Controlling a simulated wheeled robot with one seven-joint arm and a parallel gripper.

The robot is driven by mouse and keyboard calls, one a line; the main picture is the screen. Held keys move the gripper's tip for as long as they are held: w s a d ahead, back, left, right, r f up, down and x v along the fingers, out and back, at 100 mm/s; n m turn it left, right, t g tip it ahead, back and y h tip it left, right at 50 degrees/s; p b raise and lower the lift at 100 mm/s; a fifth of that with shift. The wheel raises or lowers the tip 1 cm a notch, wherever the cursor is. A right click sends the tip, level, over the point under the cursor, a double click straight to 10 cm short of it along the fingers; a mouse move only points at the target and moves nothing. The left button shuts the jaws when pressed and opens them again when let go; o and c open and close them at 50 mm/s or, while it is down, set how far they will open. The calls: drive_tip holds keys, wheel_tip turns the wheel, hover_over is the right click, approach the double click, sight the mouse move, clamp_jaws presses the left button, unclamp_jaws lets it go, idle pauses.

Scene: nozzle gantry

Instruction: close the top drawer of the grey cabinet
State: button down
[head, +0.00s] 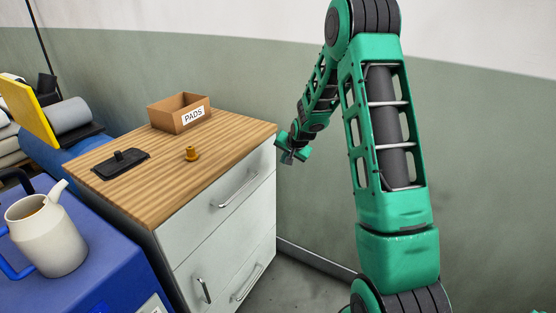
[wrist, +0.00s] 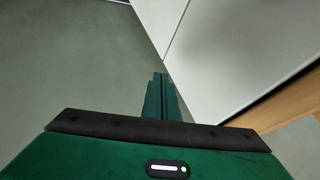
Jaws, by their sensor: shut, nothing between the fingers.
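The grey cabinet (head: 163,250) stands at the left of centre in the head view, with a striped wooden top (head: 222,137). Its top drawer (head: 190,231) has a long bar handle (head: 234,190). The drawer front looks flush or nearly so under the top; I cannot tell any small gap. My gripper (head: 289,157) is off the cabinet's right end, near the front corner, and looks apart from it. In the wrist view my gripper (wrist: 160,80) is shut and empty, with a pale cabinet panel (wrist: 235,55) to its right.
On the top are a brown box labelled PADS (head: 180,113), a brass piece (head: 191,153) and a black tray-like piece (head: 121,163). A cream jug (head: 47,235) stands on a blue unit at left. Floor at right is clear.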

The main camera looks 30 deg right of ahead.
drive_tip(key=s+r+n+g, duration=0.1)
drive_tip(key=s+r, duration=0.4)
drive_tip(key=s, duration=0.5)
drive_tip(key=s+a+r+n+g, duration=0.1)
drive_tip(key=s+r+g, duration=0.1)
drive_tip(key=s+r, duration=0.6)
drive_tip(key=s+r+g, duration=0.1)
drive_tip(key=s+r, duration=0.2)
drive_tip(key=s, duration=0.9)
drive_tip(key=s+a+n+g, duration=0.1)
drive_tip(key=s+a, duration=0.1)
drive_tip(key=s, duration=0.8)
drive_tip(key=s+a+r+n+g+y, duration=0.1)
drive_tip(key=s+a+g, duration=0.1)
drive_tip(key=s, duration=0.8)
drive_tip(key=shift+a, duration=0.6)
drive_tip(key=shift+w+f, duration=0.2)
drive_tip(key=shift+w, duration=0.35)
